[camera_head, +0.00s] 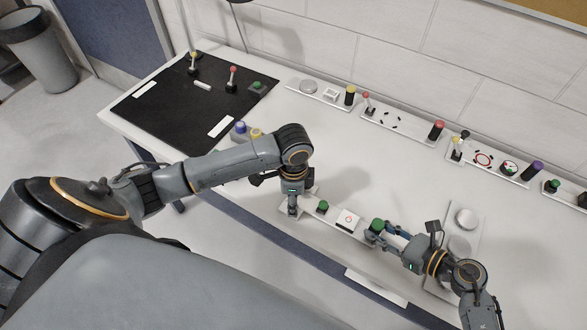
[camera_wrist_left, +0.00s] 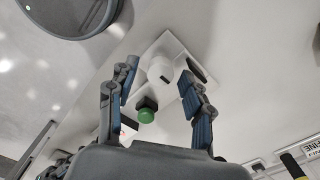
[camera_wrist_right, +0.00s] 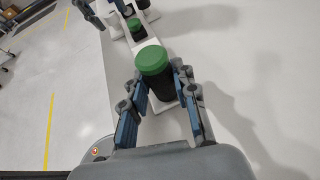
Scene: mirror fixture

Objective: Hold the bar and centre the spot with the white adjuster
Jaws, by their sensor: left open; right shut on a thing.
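My right gripper (camera_head: 380,232) is shut on a black bar with a green top (camera_head: 376,225), which stands upright at the right end of a white fixture strip. The right wrist view shows the bar (camera_wrist_right: 153,64) between both fingers. My left gripper (camera_head: 293,207) is over the strip's left end, open and empty. In the left wrist view, the white adjuster (camera_wrist_left: 160,68) lies between its spread fingers, with a gap to each; my left arm largely hides it in the head view. A white tile with a small red spot mark (camera_head: 347,220) sits mid-strip.
A small green knob (camera_head: 323,206) stands on the strip between the left gripper and the tile. A black mat (camera_head: 170,110) lies at the left. The mid-table is clear.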

